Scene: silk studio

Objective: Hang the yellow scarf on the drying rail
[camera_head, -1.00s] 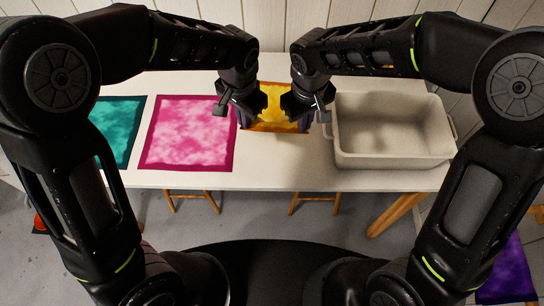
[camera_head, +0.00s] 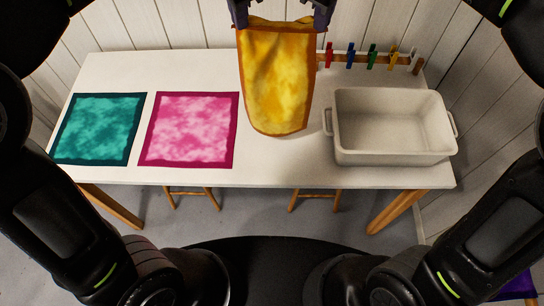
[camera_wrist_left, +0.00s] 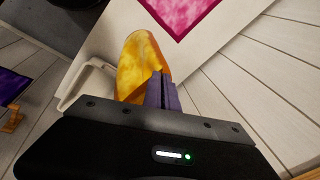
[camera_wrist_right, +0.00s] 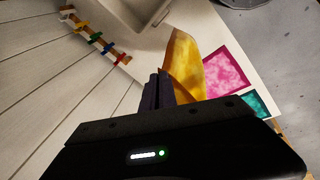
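The yellow scarf (camera_head: 275,80), with an orange border, hangs spread out in the head view. My left gripper (camera_head: 238,14) is shut on its upper left corner and my right gripper (camera_head: 322,12) on its upper right corner. The scarf also shows beside the purple fingers in the left wrist view (camera_wrist_left: 138,65) and the right wrist view (camera_wrist_right: 187,62). A wooden rail with coloured clothespins (camera_head: 360,60) runs along the back wall at right, its left part hidden behind the scarf. I cannot tell whether the scarf's lower edge touches the table.
A white table (camera_head: 180,185) carries a teal cloth (camera_head: 98,128) and a pink cloth (camera_head: 190,128) at left. A deep off-white tub (camera_head: 390,158) stands at right, close to the scarf. A purple cloth (camera_head: 515,258) shows low at far right. Stools are under the table.

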